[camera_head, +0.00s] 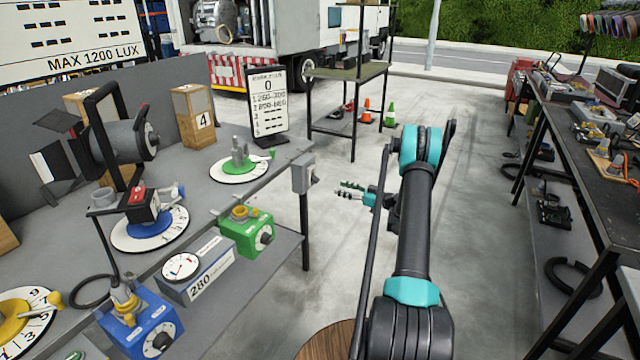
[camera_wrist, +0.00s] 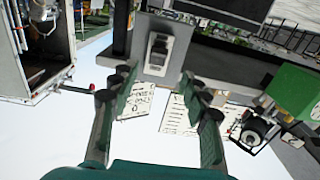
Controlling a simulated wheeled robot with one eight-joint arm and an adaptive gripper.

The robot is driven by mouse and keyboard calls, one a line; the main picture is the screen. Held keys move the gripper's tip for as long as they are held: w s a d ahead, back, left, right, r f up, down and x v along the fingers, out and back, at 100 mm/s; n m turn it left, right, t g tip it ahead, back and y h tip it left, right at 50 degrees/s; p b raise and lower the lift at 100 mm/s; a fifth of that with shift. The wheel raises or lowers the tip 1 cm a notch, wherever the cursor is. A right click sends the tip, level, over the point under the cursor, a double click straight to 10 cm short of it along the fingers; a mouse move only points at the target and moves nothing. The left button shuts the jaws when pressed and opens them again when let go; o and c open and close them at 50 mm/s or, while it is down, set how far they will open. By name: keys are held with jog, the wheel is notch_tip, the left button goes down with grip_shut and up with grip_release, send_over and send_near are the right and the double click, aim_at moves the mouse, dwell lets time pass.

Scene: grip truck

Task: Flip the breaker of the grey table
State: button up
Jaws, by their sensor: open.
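The grey table (camera_head: 207,188) fills the left of the head view. A grey breaker box (camera_head: 303,176) is fixed at its right front corner, above a table leg. In the wrist view the breaker (camera_wrist: 157,48) shows as a pale plate with a dark switch in its middle, ahead of the fingers. Whether the switch is up or down I cannot tell. My gripper (camera_head: 340,189) is a little right of the breaker, apart from it and pointing towards it. In the wrist view my gripper (camera_wrist: 155,77) is open and empty, its fingers on either side below the plate.
A green box (camera_head: 247,233) with a dial sits beside the breaker, left of it. A black-framed sign (camera_head: 268,103) stands on the table behind it. A dark workbench (camera_head: 590,150) stands at the right. The floor between is mostly clear. A truck is behind.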

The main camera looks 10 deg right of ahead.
aim_at(315, 179)
jog(key=x, duration=1.1)
jog(key=shift+a, duration=0.1)
grip_shut()
